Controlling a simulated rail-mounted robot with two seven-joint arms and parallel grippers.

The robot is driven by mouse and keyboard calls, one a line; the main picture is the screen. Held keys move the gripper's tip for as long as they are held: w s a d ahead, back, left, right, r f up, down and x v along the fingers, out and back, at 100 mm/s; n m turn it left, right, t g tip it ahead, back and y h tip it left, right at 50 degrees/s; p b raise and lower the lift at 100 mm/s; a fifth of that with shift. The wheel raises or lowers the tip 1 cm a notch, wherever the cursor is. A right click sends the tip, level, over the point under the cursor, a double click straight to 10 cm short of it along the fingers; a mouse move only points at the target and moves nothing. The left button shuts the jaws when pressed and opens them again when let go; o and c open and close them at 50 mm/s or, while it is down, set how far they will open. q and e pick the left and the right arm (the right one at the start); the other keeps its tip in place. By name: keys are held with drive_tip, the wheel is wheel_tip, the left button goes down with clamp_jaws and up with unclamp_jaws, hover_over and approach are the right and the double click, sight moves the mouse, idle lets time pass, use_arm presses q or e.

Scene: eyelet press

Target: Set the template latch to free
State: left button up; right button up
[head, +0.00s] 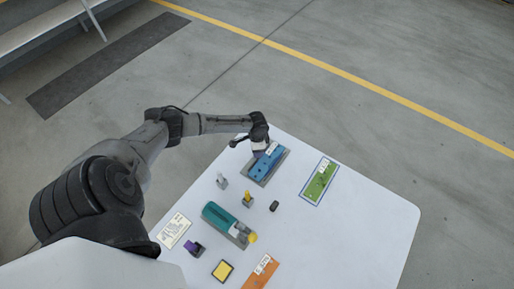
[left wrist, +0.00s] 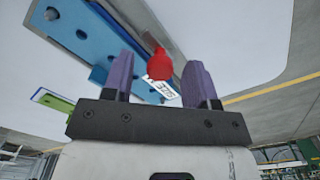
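The blue template (head: 266,168) lies on a grey plate near the far edge of the white table. In the left wrist view the blue template (left wrist: 82,42) runs along the upper left. A red knob (left wrist: 160,64), which looks like the latch handle, stands beside a small white label (left wrist: 163,88) whose text I cannot read surely. My left gripper (head: 260,150) is over the far end of the template. Its purple fingers are apart (left wrist: 160,75), with the red knob showing between them and visible gaps on both sides. My right gripper is not in view.
A teal press (head: 222,219) with a yellow knob stands nearer the front. A green card (head: 320,182), white card (head: 174,230), purple block (head: 191,247), yellow pad (head: 222,271), orange card (head: 259,275) and small dark object (head: 274,206) lie around. The table's right side is clear.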

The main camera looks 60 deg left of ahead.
use_arm(q)
wheel_tip(320, 180, up, 14)
drive_tip(key=p, duration=0.1)
idle(0.7)
drive_tip(key=shift+f, duration=0.1)
drive_tip(key=shift+s, duration=0.1)
idle(0.4)
